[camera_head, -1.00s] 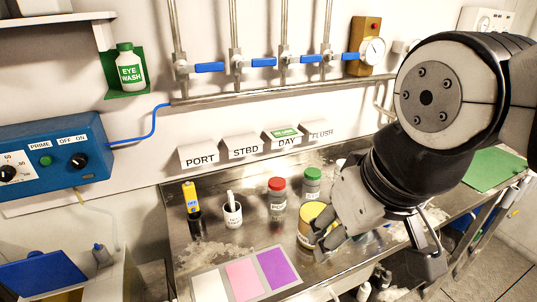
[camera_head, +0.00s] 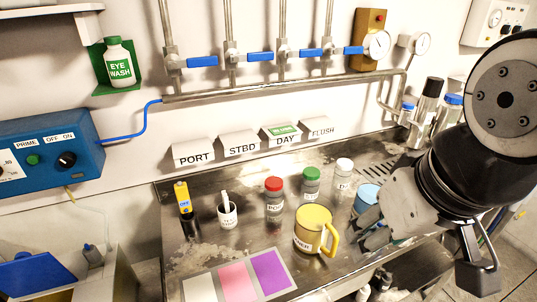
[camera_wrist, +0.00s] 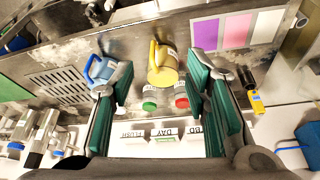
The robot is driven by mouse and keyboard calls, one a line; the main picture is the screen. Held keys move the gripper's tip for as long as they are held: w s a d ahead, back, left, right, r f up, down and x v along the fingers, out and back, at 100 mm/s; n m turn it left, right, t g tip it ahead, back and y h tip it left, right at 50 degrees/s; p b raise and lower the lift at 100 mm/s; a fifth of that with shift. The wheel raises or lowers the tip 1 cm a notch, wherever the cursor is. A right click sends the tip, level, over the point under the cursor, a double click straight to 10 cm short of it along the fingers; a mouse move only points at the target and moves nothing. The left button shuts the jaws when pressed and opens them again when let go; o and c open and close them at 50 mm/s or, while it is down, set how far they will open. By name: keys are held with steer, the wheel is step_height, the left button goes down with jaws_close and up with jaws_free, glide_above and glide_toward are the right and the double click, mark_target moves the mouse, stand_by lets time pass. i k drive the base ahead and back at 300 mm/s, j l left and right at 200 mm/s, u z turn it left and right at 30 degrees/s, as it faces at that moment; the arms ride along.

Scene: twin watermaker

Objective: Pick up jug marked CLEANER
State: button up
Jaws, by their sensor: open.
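The yellow jug (camera_head: 311,229) stands upright on the steel bench, its handle to the right; its white label is partly readable, ending in "NER". In the wrist view the yellow jug (camera_wrist: 163,69) lies in the gap between the fingers, farther out along the view. My gripper (camera_head: 378,228) is open and empty, to the right of the yellow jug and apart from it. Its two green-padded fingers show in the wrist view (camera_wrist: 162,80). A blue jug (camera_head: 367,196) stands behind my gripper, partly hidden; in the wrist view the blue jug (camera_wrist: 100,69) is by the left finger.
A red-capped bottle (camera_head: 274,204), a green-capped bottle (camera_head: 311,185) and a white-capped bottle (camera_head: 342,179) stand behind the yellow jug. A white cup (camera_head: 228,215) and a yellow meter (camera_head: 184,200) are to the left. A colour card (camera_head: 238,278) lies in front. Pipes with blue-handled valves run above.

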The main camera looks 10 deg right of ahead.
mark_target(314, 214)
steer(key=u, duration=0.65)
steer(key=k+l+u, duration=0.15)
steer(key=l+u, duration=0.15)
steer(key=k+l+u, duration=0.15)
steer(key=l+u, duration=0.15)
steer(key=k+l+u, duration=0.3)
steer(key=l, duration=0.15)
steer(key=k+l, duration=0.25)
steer(key=l, duration=0.2)
